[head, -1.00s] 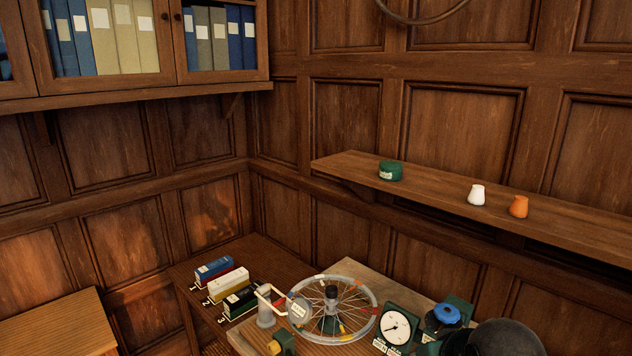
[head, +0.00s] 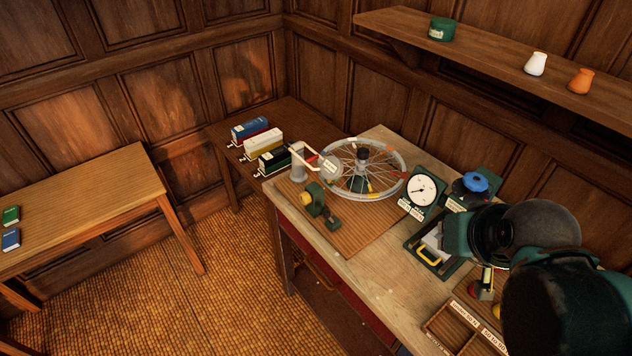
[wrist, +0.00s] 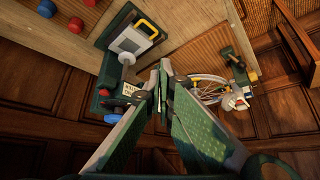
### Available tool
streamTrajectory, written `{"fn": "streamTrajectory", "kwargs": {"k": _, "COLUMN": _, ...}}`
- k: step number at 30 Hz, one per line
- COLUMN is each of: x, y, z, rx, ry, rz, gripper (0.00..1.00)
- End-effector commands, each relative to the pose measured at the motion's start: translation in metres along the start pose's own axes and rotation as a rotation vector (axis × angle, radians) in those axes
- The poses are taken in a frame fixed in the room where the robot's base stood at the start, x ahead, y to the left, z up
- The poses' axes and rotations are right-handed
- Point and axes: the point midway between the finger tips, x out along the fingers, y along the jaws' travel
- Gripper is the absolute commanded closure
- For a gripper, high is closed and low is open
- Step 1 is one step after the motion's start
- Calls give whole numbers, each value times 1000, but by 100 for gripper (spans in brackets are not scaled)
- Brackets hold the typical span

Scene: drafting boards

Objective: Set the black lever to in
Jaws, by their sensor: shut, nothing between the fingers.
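I cannot clearly make out a black lever in either view. Small fittings stand on the workbench (head: 385,260): a green stand with a white dial (head: 423,190), a blue knob (head: 475,182), and a dark unit with a yellow handle (head: 428,254). The yellow-handled unit also shows in the wrist view (wrist: 147,27). My gripper (wrist: 163,72) is shut and empty, in the air above the bench. In the head view my arm covers the bench's right part, and the fingers cannot be told apart there.
A spoked wheel (head: 395,187) and a green clamp-like tool (head: 318,204) sit on the bench's left half. A blue box (head: 249,130), a white box (head: 263,143) and a black box (head: 274,162) stand behind. A wooden compartment tray (head: 432,325) is in front.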

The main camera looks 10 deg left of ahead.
Motion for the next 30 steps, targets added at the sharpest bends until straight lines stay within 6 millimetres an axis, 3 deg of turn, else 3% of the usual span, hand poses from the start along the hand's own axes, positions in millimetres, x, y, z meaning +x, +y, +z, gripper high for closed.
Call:
{"fn": "streamTrajectory", "kwargs": {"k": 11, "x": 5, "y": -22, "z": -21, "rx": -188, "ry": -54, "rz": -12, "gripper": 100}}
{"fn": "streamTrajectory", "kwargs": {"k": 30, "x": 33, "y": -93, "z": -64, "rx": -733, "ry": -199, "rz": -46, "gripper": 100}}
